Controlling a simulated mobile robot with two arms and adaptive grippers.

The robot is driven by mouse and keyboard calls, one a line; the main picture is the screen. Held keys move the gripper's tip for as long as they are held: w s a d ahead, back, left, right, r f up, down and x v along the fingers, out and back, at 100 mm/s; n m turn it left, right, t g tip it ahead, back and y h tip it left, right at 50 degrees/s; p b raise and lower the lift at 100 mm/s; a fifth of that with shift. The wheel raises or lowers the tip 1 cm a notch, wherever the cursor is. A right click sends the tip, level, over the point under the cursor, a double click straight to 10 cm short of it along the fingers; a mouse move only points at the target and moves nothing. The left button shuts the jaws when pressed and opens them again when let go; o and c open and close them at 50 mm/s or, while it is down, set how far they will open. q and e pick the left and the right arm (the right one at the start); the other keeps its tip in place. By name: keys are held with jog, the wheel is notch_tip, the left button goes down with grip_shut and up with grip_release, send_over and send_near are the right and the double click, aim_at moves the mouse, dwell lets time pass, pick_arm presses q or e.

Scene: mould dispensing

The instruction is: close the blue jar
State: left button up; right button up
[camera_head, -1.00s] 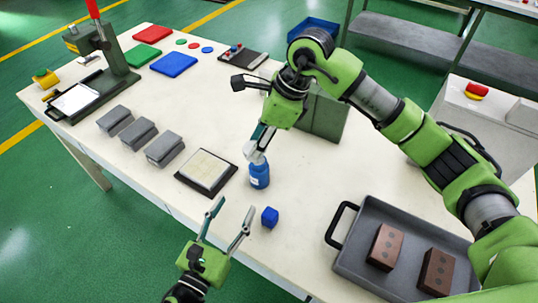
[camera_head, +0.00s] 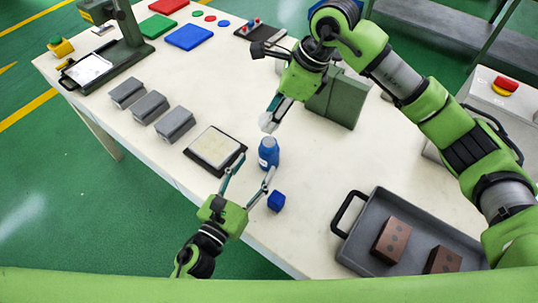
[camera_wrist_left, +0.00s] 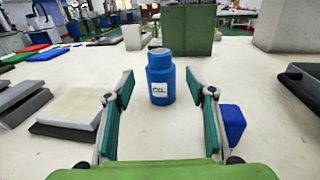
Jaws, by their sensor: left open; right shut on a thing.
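The blue jar (camera_head: 268,153) stands upright near the table's front edge, with a pale label visible in the left wrist view (camera_wrist_left: 161,88). Its top looks greyish there. My left gripper (camera_head: 248,172) is open, its fingers pointing at the jar. In the left wrist view (camera_wrist_left: 159,82) the jar stands ahead between the two fingertips, apart from both. My right gripper (camera_head: 273,113) is shut on a small whitish piece (camera_head: 267,124) that looks like a lid. It is held above and behind the jar, apart from it.
A blue cube (camera_head: 276,201) lies close to my left gripper's right finger. A cream slab on a dark plate (camera_head: 222,170) lies left of the jar. A grey tray (camera_head: 369,207) with brown blocks stands at right, and a green block (camera_head: 336,97) behind.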

aim_at(265, 152)
pick_arm(q)
jog(key=x, duration=0.8)
jog(key=shift+w+d, duration=0.15)
jog(key=shift+w, duration=0.05)
grip_shut()
